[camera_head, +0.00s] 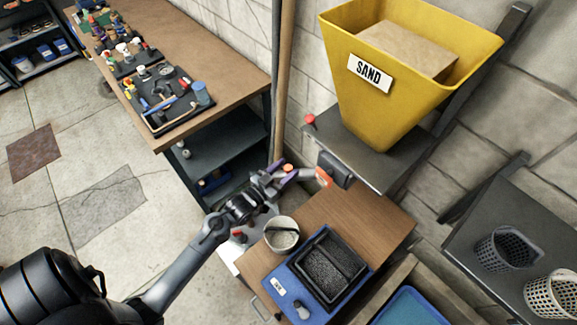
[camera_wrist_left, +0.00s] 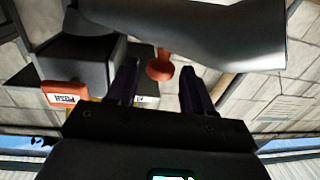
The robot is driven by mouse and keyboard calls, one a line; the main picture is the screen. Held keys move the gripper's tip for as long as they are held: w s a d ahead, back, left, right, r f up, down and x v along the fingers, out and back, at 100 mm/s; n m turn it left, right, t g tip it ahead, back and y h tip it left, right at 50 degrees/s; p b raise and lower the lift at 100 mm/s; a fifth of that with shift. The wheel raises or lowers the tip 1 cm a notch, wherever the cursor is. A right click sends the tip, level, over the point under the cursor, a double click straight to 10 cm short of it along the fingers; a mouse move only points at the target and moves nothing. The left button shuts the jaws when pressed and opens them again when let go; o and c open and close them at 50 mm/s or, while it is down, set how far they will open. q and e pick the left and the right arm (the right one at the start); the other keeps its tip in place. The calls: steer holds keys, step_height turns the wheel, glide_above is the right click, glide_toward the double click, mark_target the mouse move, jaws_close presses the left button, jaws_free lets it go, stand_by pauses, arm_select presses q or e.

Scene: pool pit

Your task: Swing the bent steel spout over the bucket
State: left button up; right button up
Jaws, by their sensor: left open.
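The bent steel spout (camera_head: 309,174) sticks out to the left from a dark box below the yellow hopper, and it crosses the top of the left wrist view (camera_wrist_left: 215,38) as a thick grey tube. A red-orange knob (camera_wrist_left: 160,67) sits by the tube; it also shows in the head view (camera_head: 288,168). My left gripper (camera_head: 282,172) is open, its two dark purple fingers (camera_wrist_left: 160,85) on either side of the knob with gaps visible. The bucket (camera_head: 282,236) stands on the low wooden bench, nearer the camera than the spout. My right gripper is out of view.
The yellow SAND hopper (camera_head: 405,95) stands on a grey shelf (camera_head: 400,160). An orange PUSH piece (camera_wrist_left: 62,93) is beside the dark box (camera_wrist_left: 88,72). A blue tray with a black insert (camera_head: 348,308) lies right of the bucket. A wooden pole (camera_head: 283,80) rises behind my gripper.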

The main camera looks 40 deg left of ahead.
arm_select(q)
steer(key=shift+w+d, duration=0.1)
steer(key=shift+w, duration=0.75)
steer(key=shift+r, duration=0.1)
jaws_close()
